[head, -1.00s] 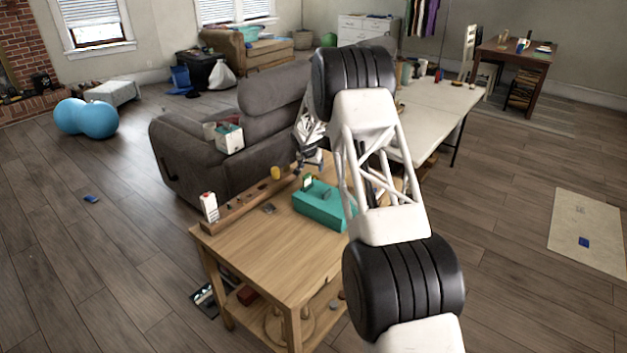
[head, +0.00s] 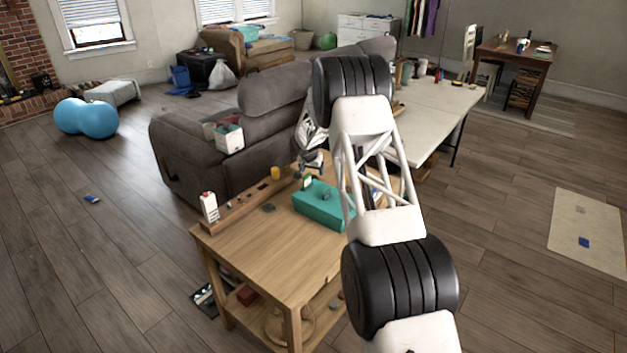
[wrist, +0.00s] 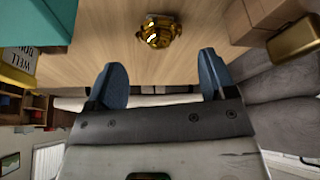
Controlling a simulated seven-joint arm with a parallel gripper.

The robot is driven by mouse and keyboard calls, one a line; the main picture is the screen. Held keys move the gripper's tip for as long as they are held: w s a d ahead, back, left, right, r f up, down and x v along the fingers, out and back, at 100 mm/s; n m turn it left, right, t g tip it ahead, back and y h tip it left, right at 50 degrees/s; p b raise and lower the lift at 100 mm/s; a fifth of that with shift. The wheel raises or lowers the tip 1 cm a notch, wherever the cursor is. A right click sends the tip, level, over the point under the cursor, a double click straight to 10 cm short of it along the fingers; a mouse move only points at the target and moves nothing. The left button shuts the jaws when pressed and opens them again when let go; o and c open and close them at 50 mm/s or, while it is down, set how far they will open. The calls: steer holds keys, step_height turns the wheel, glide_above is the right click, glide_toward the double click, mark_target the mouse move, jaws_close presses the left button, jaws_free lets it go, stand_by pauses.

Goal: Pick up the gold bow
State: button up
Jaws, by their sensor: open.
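The gold bow (wrist: 158,30) is a shiny, looped gold piece lying on the wooden table (head: 262,245), near the top middle of the wrist view. My gripper (wrist: 163,76) is open, its two blue fingertips apart with nothing between them. The bow is beyond the fingertips, roughly in line with the gap. In the head view my gripper (head: 310,167) is over the table's far side, near the teal box. I cannot make out the bow clearly in the head view.
A teal box (head: 319,207) stands on one side of the bow, also in the wrist view (wrist: 35,22). A wooden ledge (head: 238,207) lines the table's sofa side. A gold-coloured block (wrist: 296,34) sits right of the bow. The grey sofa (head: 190,165) is behind.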

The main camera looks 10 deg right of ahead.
mark_target(314, 175)
steer(key=shift+f, duration=0.15)
steer(key=shift+x, duration=2.5)
steer(key=c, duration=0.8)
